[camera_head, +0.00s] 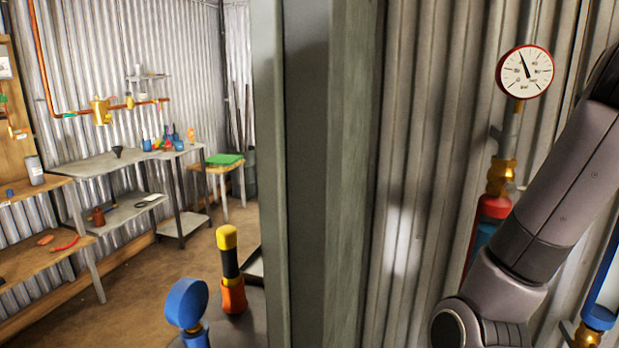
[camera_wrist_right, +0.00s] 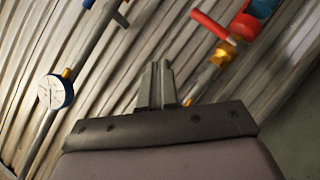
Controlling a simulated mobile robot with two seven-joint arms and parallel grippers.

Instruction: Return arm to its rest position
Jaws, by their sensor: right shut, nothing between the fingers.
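My right arm (camera_head: 568,190) comes in from the right edge in the head view, bent at a joint near the bottom, in front of the corrugated wall. Its gripper is outside the head view. In the right wrist view my right gripper (camera_wrist_right: 157,85) shows with its two fingers together and nothing between them. Behind it are the wall and pipes, and I cannot tell the exact gap to them. My left gripper is in neither view.
A pressure gauge (camera_head: 525,72) on a pipe with brass and red fittings (camera_head: 494,207) stands close to my right arm. A grey post (camera_head: 318,180) splits the head view. Left of it are benches (camera_head: 112,163), a blue-headed item (camera_head: 187,302) and a yellow-topped tool (camera_head: 228,255).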

